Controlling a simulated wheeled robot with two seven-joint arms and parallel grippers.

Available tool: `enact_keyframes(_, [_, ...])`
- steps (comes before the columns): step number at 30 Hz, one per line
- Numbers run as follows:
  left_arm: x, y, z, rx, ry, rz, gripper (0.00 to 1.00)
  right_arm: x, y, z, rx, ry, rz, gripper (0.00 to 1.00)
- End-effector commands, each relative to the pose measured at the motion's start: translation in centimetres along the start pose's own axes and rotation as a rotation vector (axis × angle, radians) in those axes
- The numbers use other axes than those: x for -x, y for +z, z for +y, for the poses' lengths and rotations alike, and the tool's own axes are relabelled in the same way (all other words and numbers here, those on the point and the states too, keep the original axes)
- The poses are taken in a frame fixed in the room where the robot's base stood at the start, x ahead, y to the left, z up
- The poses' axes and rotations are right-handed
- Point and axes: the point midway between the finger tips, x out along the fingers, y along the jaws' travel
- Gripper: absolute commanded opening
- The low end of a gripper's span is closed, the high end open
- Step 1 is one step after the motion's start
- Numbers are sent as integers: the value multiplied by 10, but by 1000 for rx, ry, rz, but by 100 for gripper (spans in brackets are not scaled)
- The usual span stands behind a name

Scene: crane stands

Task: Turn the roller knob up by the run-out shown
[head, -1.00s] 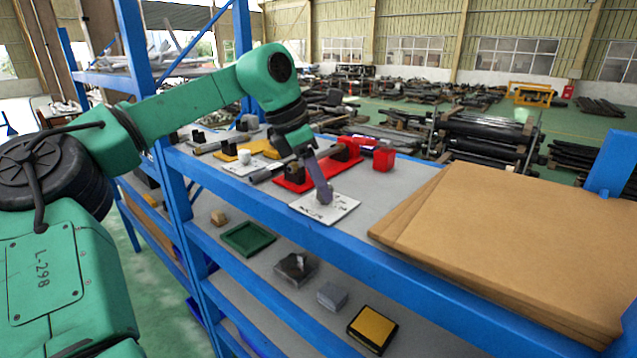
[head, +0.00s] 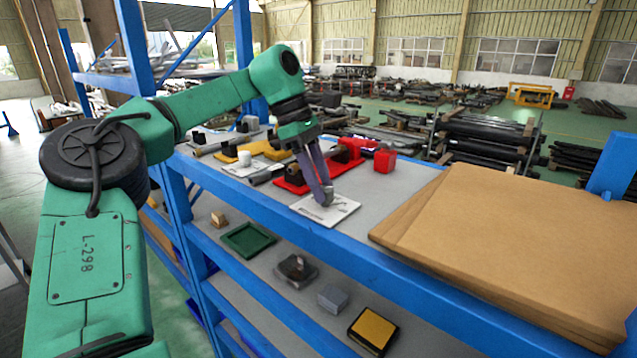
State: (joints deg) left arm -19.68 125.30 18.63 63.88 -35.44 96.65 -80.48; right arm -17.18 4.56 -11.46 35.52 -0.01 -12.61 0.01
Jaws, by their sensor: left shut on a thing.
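A white plate (head: 343,211) with dark printed marks lies on the upper shelf near its front edge. A small grey knob (head: 328,191) stands on this plate, partly covered by my fingers. My left gripper (head: 324,196) reaches down from above, its long purple-grey fingers shut on the knob. The marks on the plate are too small to read, and part of them is hidden behind the fingertips. My right gripper is not in view.
A red stand (head: 292,185) with black blocks lies just behind the plate, with a red box (head: 385,160) to its right. Brown boards (head: 510,245) fill the shelf on the right. A blue post (head: 243,60) rises behind my arm.

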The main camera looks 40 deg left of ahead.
Motion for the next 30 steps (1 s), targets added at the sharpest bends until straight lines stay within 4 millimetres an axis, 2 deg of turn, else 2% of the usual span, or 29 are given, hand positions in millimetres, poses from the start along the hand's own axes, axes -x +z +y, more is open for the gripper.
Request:
enact_keyframes(15, [-5,-2,-2,-19,-25,7,0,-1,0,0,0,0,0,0])
enact_keyframes(16, [-5,-2,-2,-19,-25,7,47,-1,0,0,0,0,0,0])
enact_keyframes(18, [-5,-2,-2,-19,-23,6,69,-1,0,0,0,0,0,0])
enact_keyframes(27, [-2,0,-1,-20,-15,3,69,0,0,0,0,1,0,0])
enact_keyframes(30, [5,5,-5,-22,-13,3,69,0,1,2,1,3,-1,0])
